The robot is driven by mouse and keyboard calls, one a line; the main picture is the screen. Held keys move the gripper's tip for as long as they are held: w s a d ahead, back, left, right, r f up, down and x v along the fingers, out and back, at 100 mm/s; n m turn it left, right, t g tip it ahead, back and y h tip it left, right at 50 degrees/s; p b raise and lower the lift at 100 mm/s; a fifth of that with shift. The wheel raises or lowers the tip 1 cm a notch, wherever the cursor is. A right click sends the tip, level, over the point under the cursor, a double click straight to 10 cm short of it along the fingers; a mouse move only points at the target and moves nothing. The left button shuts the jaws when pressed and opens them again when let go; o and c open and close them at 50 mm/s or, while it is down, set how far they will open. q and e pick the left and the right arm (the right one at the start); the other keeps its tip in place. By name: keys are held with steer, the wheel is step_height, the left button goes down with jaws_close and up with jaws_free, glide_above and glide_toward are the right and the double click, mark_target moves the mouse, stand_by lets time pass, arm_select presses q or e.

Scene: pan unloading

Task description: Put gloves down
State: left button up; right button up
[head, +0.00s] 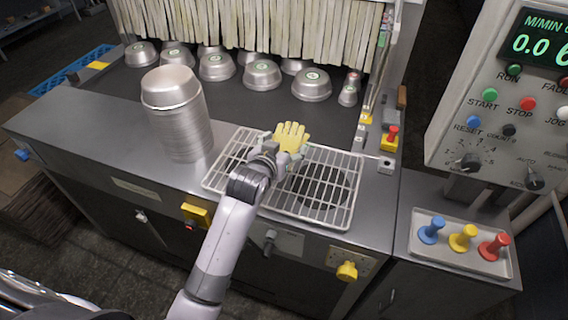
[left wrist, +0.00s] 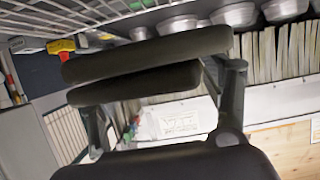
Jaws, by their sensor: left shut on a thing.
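A yellow glove (head: 291,137) shows in the head view with its fingers pointing up, over the wire rack (head: 338,207) on the steel counter. My left gripper (head: 277,153) is at the glove's lower end and is shut on it. I cannot tell whether the glove touches the rack. In the left wrist view, the gripper's two dark fingers (left wrist: 150,72) lie close together, and the glove cannot be made out there. A second glove cannot be told apart. My right gripper is not in view.
A tall stack of metal pans (head: 180,125) stands left of the rack. Several upturned pans (head: 262,75) lie on the dark belt behind, before a strip curtain (head: 250,25). A control panel (head: 510,110) and a tray (head: 462,262) with coloured pegs are at right.

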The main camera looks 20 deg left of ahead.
arm_select(q)
step_height(320, 180, down, 3)
steer(key=shift+f, duration=0.2)
step_height(320, 180, down, 3)
steer(key=shift+f+p, duration=0.2)
steer(key=shift+p, duration=0.1)
steer(key=shift+f, duration=0.4)
steer(key=o, duration=0.9)
steer(key=shift+f, duration=0.15)
steer(key=shift+o, duration=1.4)
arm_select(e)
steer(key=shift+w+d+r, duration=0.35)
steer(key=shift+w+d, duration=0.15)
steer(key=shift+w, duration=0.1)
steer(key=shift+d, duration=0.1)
